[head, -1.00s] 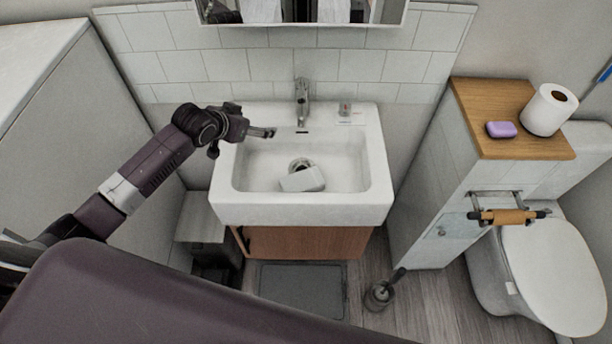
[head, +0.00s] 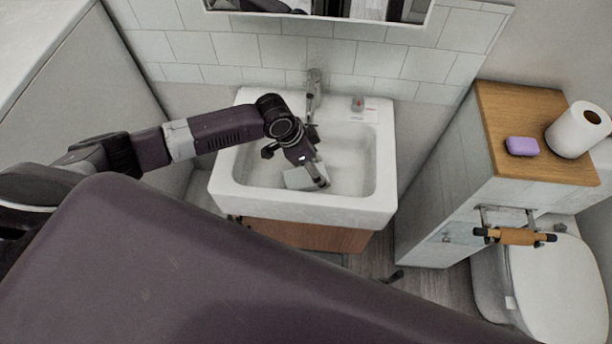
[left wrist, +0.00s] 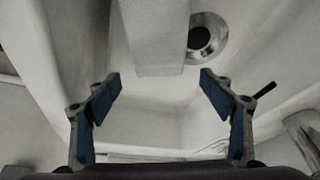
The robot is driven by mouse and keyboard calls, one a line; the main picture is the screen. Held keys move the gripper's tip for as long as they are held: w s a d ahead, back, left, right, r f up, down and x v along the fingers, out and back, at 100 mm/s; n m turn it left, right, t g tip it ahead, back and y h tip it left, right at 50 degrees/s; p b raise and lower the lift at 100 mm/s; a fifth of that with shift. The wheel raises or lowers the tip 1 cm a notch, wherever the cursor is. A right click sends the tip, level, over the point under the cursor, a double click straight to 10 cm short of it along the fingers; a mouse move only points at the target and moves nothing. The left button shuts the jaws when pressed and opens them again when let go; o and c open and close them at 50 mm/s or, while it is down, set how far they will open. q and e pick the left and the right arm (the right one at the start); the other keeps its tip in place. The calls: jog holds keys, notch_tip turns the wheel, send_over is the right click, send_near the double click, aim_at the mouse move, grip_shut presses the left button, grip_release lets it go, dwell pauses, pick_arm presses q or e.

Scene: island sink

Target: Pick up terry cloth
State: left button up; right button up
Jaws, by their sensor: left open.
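The terry cloth (head: 297,178) is a pale grey folded block lying in the sink basin. My left gripper (head: 318,180) is over the basin and partly covers the cloth in the head view. In the left wrist view the cloth (left wrist: 158,40) reaches down from the top edge, and its near end lies ahead of the gap between the open blue-padded fingers (left wrist: 160,84). The fingers are apart and empty. My right gripper is not in view.
The white sink (head: 300,203) has raised walls around the cloth, and a faucet (head: 314,88) stands at its back. The drain (left wrist: 203,38) is beside the cloth. A wooden-topped ledge (head: 500,105) at the right holds purple soap (head: 522,146) and a paper roll (head: 580,130).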

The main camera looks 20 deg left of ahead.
aim_at(322, 172)
pick_arm(q)
jog(key=p+x, duration=0.1)
jog(key=x, duration=0.2)
jog(key=shift+f, duration=0.15)
jog(key=shift+w+d+f, duration=0.2)
jog(key=shift+d+f, duration=0.05)
jog(key=shift+f, duration=0.35)
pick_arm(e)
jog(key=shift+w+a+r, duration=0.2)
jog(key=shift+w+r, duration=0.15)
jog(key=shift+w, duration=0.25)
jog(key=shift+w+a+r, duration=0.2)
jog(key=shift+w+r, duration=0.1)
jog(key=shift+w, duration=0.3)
pick_arm(q)
jog(key=c, duration=1.3)
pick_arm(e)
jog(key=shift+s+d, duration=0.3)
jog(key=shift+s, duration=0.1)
